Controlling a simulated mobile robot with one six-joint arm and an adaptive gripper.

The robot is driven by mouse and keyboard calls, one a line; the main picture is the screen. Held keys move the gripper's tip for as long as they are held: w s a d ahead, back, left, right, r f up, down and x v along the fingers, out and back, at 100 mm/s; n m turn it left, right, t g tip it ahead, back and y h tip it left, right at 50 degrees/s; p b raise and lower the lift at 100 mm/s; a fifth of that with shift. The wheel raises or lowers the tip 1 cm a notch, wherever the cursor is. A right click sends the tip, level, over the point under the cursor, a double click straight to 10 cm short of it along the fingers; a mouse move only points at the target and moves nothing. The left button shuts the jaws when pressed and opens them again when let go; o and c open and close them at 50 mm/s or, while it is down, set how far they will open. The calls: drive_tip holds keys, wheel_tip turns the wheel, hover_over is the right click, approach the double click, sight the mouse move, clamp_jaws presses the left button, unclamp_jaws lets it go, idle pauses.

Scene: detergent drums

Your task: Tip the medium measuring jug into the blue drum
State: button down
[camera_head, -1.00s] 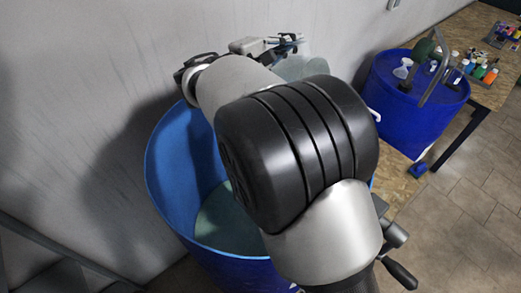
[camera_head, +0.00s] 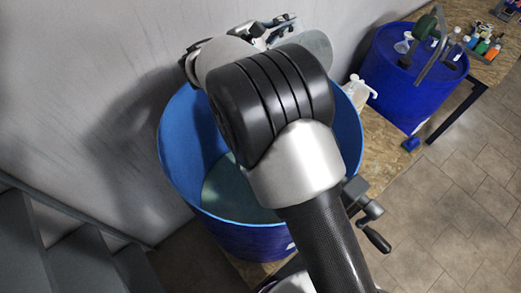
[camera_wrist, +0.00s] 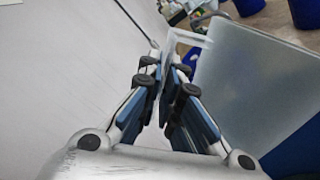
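The open blue drum (camera_head: 180,138) stands below my arm, with pale greenish liquid (camera_head: 238,193) visible inside. My gripper (camera_head: 280,30) is above the drum's far side, partly hidden behind my arm. The translucent measuring jug (camera_head: 318,44) hangs at the gripper's right in the head view. In the wrist view the jug (camera_wrist: 255,85) fills the right side and looks tilted. My gripper's fingertips (camera_wrist: 168,65) close on its handle there. The jug's mouth and contents cannot be made out.
A closed blue drum (camera_head: 400,85) with bottles and a tap on top stands at the right. A white pump bottle (camera_head: 357,90) stands beside the open drum. A wall (camera_head: 70,80) is close behind, and grey steps (camera_head: 70,255) are at lower left.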

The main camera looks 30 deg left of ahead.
wheel_tip(320, 180, up, 2)
drive_tip(key=n+p, duration=0.6)
drive_tip(key=p, duration=0.1)
drive_tip(key=shift+r, duration=0.15)
drive_tip(key=n+p, duration=0.1)
drive_tip(key=p, duration=0.1)
drive_tip(key=r+n+p, duration=0.1)
drive_tip(key=n+p, duration=0.1)
drive_tip(key=shift+n, duration=0.7)
idle(0.5)
